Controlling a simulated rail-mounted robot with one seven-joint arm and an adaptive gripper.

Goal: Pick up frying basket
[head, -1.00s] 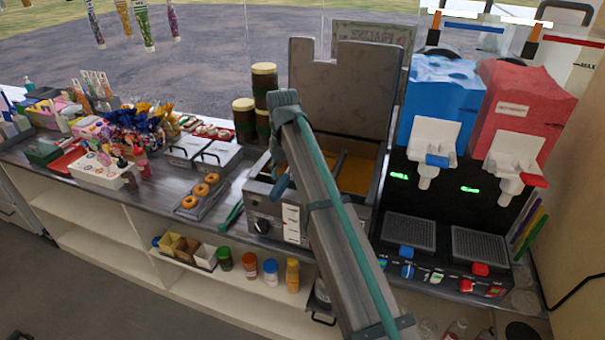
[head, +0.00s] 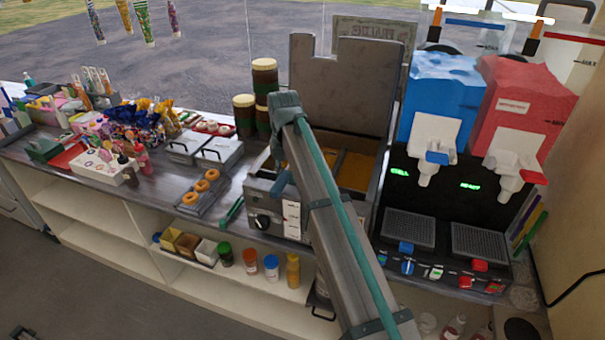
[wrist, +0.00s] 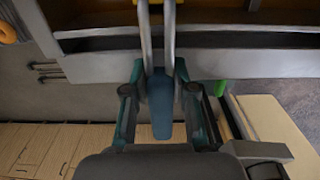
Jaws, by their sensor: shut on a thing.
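The frying basket's blue handle (wrist: 160,105) shows in the wrist view between the fingers of my gripper (wrist: 161,88). The gripper is shut on this handle. Two metal rods (wrist: 156,35) run from the handle up toward the fryer. The fryer (head: 265,203) stands on the counter with its tall back panel upright and amber oil (head: 358,170) in its well. My arm hides the gripper and most of the basket there, so I cannot tell how high the basket is.
Blue (head: 440,95) and red (head: 520,110) drink dispensers stand close right of the fryer. Bottles (head: 250,264) sit on the shelf below.

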